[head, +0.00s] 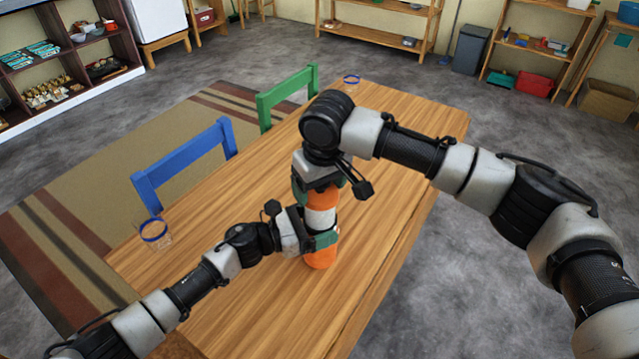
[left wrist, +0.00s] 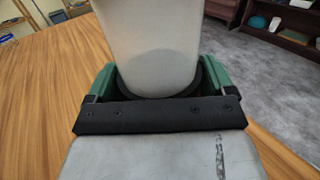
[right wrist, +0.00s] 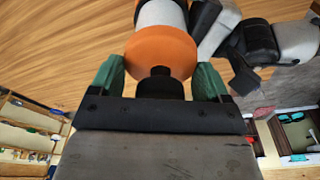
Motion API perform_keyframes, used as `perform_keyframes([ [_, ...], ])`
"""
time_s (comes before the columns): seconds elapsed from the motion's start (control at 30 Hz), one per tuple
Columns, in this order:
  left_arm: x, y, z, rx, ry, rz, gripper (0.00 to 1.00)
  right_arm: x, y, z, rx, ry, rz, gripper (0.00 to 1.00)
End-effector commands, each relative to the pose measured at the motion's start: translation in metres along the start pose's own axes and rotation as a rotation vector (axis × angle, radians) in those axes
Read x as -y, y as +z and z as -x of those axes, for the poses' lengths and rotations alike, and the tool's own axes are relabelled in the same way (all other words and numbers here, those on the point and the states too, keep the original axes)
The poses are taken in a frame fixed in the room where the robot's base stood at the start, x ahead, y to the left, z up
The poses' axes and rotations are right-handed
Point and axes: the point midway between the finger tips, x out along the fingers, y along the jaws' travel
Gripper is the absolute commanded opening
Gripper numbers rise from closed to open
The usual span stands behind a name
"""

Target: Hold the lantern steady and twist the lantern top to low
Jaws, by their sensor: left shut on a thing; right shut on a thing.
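The lantern (head: 321,218) stands upright on the wooden table, with an orange base, a pale middle and an orange top. My left gripper (head: 318,240) is shut around its lower part from the left. In the left wrist view the pale middle (left wrist: 150,45) rises between the green fingers (left wrist: 150,85). My right gripper (head: 322,182) comes from above and is shut on the lantern top. In the right wrist view the orange top (right wrist: 161,52) sits between the green fingers (right wrist: 160,80). The top's setting marks cannot be seen.
The wooden table (head: 225,240) is mostly clear around the lantern. A glass with a blue rim (head: 155,232) stands near the left edge and another (head: 351,82) at the far end. A blue chair (head: 185,155) and a green chair (head: 285,95) stand along the far left side.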

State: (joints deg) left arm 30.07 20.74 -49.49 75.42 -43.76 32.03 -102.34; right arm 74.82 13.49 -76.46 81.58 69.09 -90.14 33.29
Motion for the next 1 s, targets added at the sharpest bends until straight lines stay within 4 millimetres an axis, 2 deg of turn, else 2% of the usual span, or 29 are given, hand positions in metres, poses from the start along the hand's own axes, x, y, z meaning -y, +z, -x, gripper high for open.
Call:
perform_keyframes([
  [0.2,-0.0006,-0.0001,0.0004,-0.001,0.001,0.0,0.43,-0.0002,0.0,0.0002,0.001,-0.021,0.142,0.51],
  [0.57,-0.0007,-0.0002,0.0005,-0.001,0.002,0.0,0.43,-0.0004,-0.0001,0.0004,0.0,-0.022,0.151,0.51],
  [0.8,-0.0007,-0.0002,0.0006,-0.001,0.002,0.0,0.43,0.0001,-0.0001,0.0006,0.0,-0.051,0.342,0.51],
  [1.0,-0.0008,-0.0003,0.0007,-0.001,0.002,0.001,0.43,0.0,0.0,0.0008,0.0,-0.057,0.387,0.51],
])
